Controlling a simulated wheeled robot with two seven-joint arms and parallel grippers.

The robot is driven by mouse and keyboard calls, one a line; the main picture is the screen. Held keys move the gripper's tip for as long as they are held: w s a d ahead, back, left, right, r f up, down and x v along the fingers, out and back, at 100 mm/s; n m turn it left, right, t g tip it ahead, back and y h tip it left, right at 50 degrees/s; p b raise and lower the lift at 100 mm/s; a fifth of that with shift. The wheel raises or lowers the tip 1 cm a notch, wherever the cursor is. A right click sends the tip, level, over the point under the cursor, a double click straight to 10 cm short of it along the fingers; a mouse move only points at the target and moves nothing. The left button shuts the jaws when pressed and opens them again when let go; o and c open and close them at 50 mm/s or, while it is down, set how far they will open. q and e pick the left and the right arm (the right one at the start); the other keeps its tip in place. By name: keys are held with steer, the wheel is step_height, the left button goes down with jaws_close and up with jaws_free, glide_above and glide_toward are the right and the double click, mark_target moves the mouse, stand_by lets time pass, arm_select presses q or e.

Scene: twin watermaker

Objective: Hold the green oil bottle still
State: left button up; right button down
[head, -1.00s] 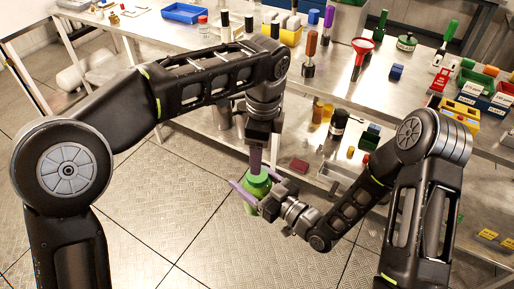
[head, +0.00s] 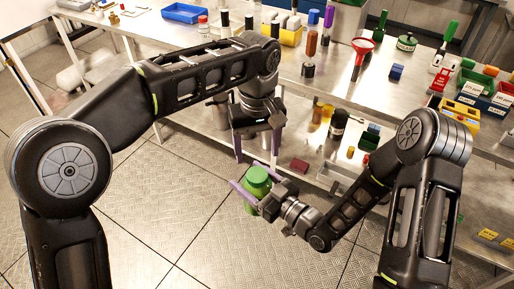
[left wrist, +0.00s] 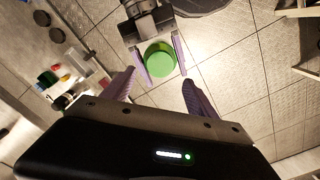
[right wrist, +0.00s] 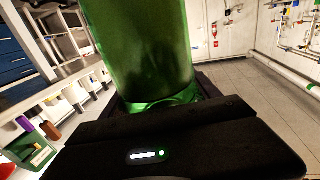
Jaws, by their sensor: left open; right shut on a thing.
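The green oil bottle (head: 257,184) is upright in the head view, held in the air in front of the bench. My right gripper (head: 250,190) is shut on it, with purple fingers on either side of the body. The bottle (right wrist: 140,50) fills the upper middle of the right wrist view. Its round green top (left wrist: 160,60) shows in the left wrist view between the right gripper's fingers. My left gripper (head: 258,155) is open and empty just above the bottle, fingers pointing down and apart from it. Its fingers (left wrist: 160,92) are spread wide in the left wrist view.
The metal bench (head: 335,75) carries several bottles, a red funnel (head: 362,46) and coloured bins. Its lower shelf holds a dark jar (head: 339,122) and a red block (head: 299,166) close behind the grippers. The tiled floor (head: 150,220) in front is clear.

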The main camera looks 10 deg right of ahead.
mark_target(257, 174)
stand_by(0.3)
arm_select(q)
steer(key=shift+f, duration=4)
steer(key=shift+c, duration=0.4)
jaws_close()
steer(key=m, duration=0.7)
steer(key=shift+m, duration=0.3)
steer(key=m, duration=0.7)
steer(key=shift+o, duration=0.7)
jaws_free()
